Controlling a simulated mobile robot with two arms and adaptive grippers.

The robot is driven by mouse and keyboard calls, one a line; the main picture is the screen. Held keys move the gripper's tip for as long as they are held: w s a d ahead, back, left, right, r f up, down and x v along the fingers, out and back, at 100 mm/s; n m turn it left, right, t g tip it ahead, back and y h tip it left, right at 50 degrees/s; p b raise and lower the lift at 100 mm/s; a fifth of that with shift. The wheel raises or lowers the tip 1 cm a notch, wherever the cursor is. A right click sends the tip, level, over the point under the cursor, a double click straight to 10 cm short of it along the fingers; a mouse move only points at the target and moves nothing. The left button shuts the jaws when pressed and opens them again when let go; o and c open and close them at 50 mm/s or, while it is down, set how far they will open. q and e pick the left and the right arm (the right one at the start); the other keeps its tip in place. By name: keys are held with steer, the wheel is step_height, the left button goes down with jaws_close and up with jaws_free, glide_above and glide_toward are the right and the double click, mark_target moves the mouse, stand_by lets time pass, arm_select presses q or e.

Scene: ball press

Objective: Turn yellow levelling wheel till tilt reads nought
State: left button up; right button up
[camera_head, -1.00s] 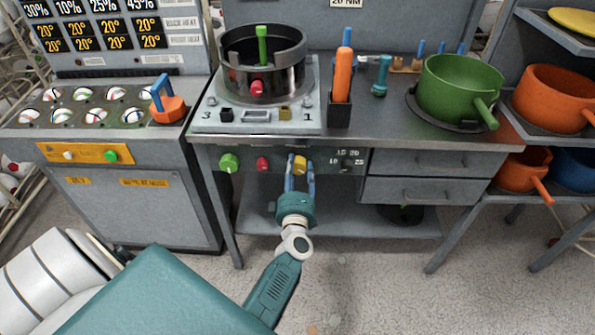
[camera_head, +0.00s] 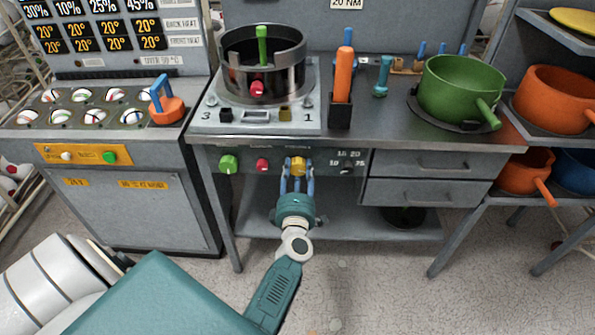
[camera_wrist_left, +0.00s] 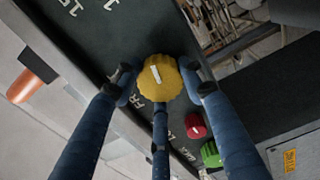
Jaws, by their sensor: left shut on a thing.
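The yellow levelling wheel (camera_head: 298,165) is on the front panel under the press, right of a red knob (camera_head: 263,165) and a green knob (camera_head: 229,163). My left gripper (camera_head: 297,180) has its blue fingers on the wheel from the front. In the left wrist view, the scalloped yellow wheel (camera_wrist_left: 161,78) with its pale mark sits between three blue fingers, shut around it. The press (camera_head: 262,62) stands above, a dark ring on a grey plate with a green upright handle. I cannot make out a tilt reading. My right gripper is not in view.
A small black dial (camera_head: 346,168) with numbers is just right of the wheel. Drawers (camera_head: 430,163) stand further right. A lower shelf (camera_head: 350,224) lies below the panel. An orange-handled tool (camera_head: 343,80) and a green pot (camera_head: 458,88) stand on the bench.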

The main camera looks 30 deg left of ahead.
arm_select(q)
steer(key=shift+d+f, duration=0.3)
steer(key=o, duration=1.2)
steer(key=shift+c, duration=0.2)
steer(key=shift+w+a+r, duration=0.1)
steer(key=shift+r, duration=0.1)
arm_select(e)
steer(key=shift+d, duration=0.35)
arm_select(q)
steer(key=shift+r+m, duration=0.1)
steer(key=shift+m, duration=0.2)
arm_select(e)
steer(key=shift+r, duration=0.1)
